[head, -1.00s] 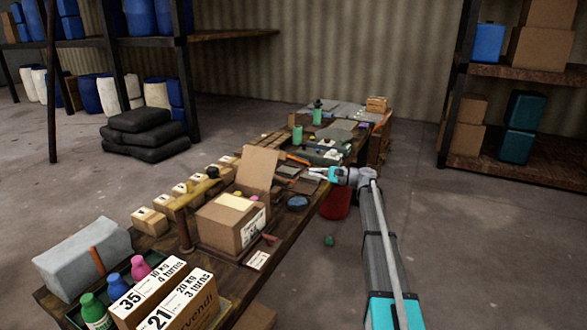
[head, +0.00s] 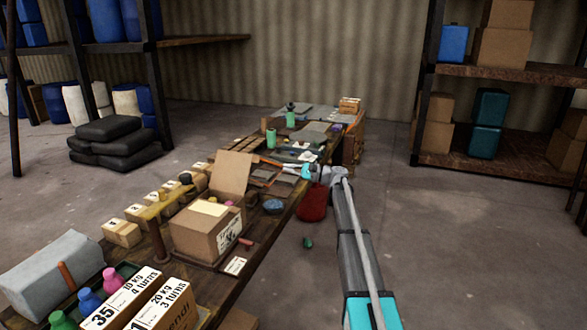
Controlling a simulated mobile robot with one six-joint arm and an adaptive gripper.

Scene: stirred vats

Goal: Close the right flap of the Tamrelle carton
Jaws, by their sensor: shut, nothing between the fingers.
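The brown carton (head: 193,236) stands open on the long wooden table, with a printed label on its right face too small to read fully. One large flap (head: 232,172) stands up at its far side. A pale yellow surface (head: 210,208) shows at the top opening. The other flaps cannot be made out clearly. My gripper (head: 279,166) is shut and empty, to the right of and beyond the raised flap, apart from the carton, over the table's right edge. Its fingertips are small and hard to separate from the items behind.
Small boxes (head: 121,233) line the table's left side, beside a yellow bar on a post (head: 158,242). A blue bowl (head: 273,206) lies right of the carton. Bottles and labelled boxes (head: 160,306) fill the near end. A red bucket (head: 312,204) stands on the floor; floor to the right is clear.

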